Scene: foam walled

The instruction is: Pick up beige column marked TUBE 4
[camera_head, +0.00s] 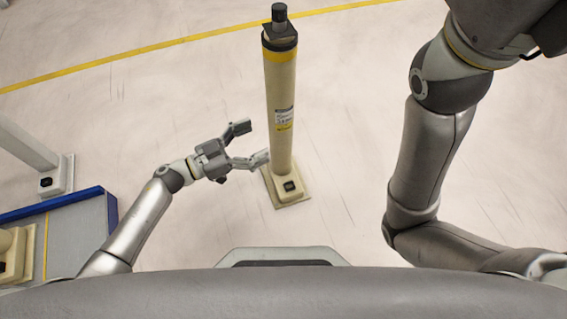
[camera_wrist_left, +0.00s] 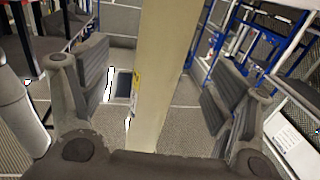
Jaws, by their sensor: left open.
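A beige column (camera_head: 281,100) stands upright on a square base, with a dark cap, a yellow band near the top and a small label on its side. The label's text is too small to read. My left gripper (camera_head: 254,143) is open, just left of the column, its fingers pointing at it. In the left wrist view the column (camera_wrist_left: 164,70) runs between the two open fingers of the left gripper (camera_wrist_left: 160,85); I see no clear contact. My right arm shows at the right of the head view, but its gripper is not clearly in view.
A blue-edged grey platform (camera_head: 85,225) with a beige part on it is at the lower left. A white post (camera_head: 40,160) stands behind it. A yellow line (camera_head: 130,53) crosses the floor. The floor right of the column is clear up to my right arm.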

